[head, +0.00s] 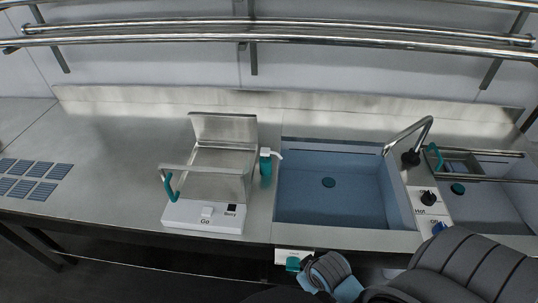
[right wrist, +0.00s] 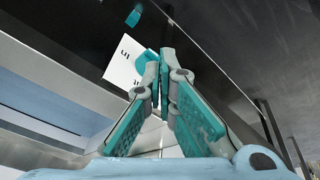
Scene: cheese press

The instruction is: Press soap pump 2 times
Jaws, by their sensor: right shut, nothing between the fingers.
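The soap pump (head: 266,163) is a teal bottle with a white pump head and spout pointing right. It stands upright on the steel counter between the white-based press and the sink. My right gripper (head: 293,264) is low at the front edge of the counter, below the sink and well apart from the pump. In the right wrist view, its teal-padded fingers (right wrist: 165,62) are shut together with nothing between them. The pump cannot be surely made out in the wrist view. My left gripper is not in view.
A steel press on a white base (head: 203,217) with a teal handle stands left of the pump. The blue sink basin (head: 330,195) lies right of it, with a curved faucet (head: 410,137) beyond. A white label (right wrist: 122,66) is behind my right fingers. Rails (head: 280,40) run along the back wall.

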